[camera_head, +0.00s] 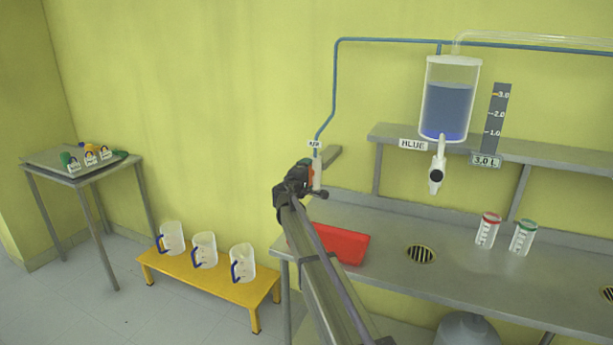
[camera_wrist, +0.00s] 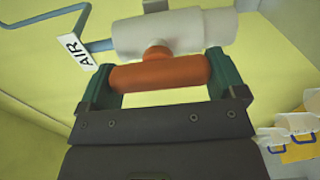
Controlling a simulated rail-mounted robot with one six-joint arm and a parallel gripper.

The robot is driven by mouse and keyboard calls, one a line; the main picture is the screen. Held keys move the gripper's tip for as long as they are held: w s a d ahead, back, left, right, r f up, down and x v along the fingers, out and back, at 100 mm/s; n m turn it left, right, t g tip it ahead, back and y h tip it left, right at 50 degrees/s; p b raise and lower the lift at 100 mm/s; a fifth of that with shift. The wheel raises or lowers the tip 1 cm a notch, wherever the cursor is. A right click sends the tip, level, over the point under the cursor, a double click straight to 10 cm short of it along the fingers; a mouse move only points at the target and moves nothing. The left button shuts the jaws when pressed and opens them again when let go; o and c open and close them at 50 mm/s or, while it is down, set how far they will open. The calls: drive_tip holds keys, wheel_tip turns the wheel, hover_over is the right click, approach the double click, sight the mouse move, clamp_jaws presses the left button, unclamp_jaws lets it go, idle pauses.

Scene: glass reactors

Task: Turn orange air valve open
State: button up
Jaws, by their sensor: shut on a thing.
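The orange air valve handle (camera_wrist: 160,73) is a short orange bar below a white valve body (camera_wrist: 175,32) in the wrist view. An "AIR" label (camera_wrist: 81,52) hangs beside it on the blue pipe. My gripper (camera_wrist: 160,78) has its two green fingers at the two ends of the orange bar and is shut on it. The bar lies nearly in line with the white body, slightly tilted. In the head view my gripper (camera_head: 308,178) is at the valve under the "AIR" label (camera_head: 314,143), and my arm hides most of the handle.
A steel bench (camera_head: 390,225) holds a red tray (camera_head: 343,244) and two capped containers (camera_head: 488,229). A yellow bench (camera_head: 205,278) with three jugs and a side table (camera_head: 85,175) stand left.

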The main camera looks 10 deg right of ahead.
drive_tip(key=o, duration=0.6)
drive_tip(key=shift+o, duration=0.2)
drive_tip(key=v, duration=1.1)
drive_tip(key=shift+s+d+f, duration=0.1)
drive_tip(key=shift+d, duration=0.05)
drive_tip(key=s+d+f+m+g+y+p, duration=0.1)
drive_tip(key=s+d+f+m+g, duration=0.3)
drive_tip(key=s, duration=0.6)
drive_tip(key=s+d+f+m+g+y+p, duration=0.15)
drive_tip(key=s+f+m+g, duration=0.35)
drive_tip(key=s, duration=0.5)
drive_tip(key=s+f+m+g+y+p, duration=0.1)
drive_tip(key=s+g+y, duration=0.2)
drive_tip(key=s, duration=0.9)
drive_tip(key=s+d+f+m+g+y+p, duration=0.1)
drive_tip(key=s+g+y+p, duration=0.1)
drive_tip(key=s, duration=1)
drive_tip(key=shift+m+g+y+p, duration=0.3)
drive_tip(key=shift+g+y, duration=0.2)
drive_tip(key=shift+y, duration=0.65)
